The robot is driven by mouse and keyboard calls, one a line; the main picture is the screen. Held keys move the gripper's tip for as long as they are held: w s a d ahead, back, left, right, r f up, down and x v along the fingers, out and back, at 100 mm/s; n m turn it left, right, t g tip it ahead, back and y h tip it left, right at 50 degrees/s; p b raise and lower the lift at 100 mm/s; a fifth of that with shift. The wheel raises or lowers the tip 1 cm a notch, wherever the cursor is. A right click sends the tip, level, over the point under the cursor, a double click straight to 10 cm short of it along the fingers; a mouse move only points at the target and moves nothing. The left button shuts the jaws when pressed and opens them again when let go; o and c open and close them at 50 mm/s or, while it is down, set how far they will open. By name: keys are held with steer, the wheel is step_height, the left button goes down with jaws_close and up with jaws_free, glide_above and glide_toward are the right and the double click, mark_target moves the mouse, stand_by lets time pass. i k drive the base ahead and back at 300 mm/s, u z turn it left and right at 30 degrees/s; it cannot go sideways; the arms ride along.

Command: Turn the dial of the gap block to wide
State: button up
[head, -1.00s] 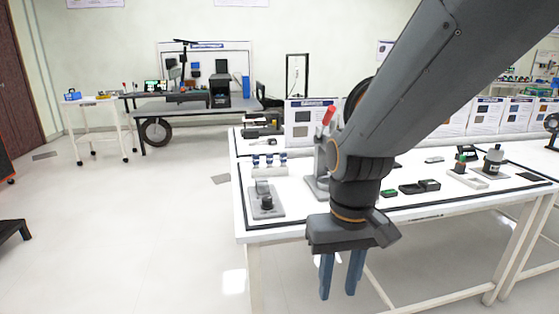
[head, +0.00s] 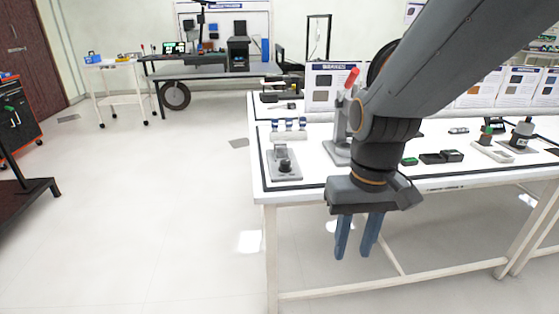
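A grey block with a black knob (head: 284,165) on a flat plate stands near the left front corner of the white table; it looks like the gap block with its dial. The dial's setting is too small to read. My gripper (head: 358,248) hangs pointing down in front of the table's front edge, to the right of the block and apart from it. Its two blue fingers are spread with a gap between them, and nothing shows between them.
The white table (head: 300,193) carries a red-handled press (head: 345,118), a rack with blue-topped pieces (head: 288,129), and several small dark parts (head: 441,157). A black stand (head: 28,185) is at far left. The floor left of the table is clear.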

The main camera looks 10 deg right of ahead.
mark_target(285, 167)
steer(key=k, duration=0.6)
steer(key=u, duration=0.35)
steer(key=i, duration=1.3)
steer(key=z, duration=0.9)
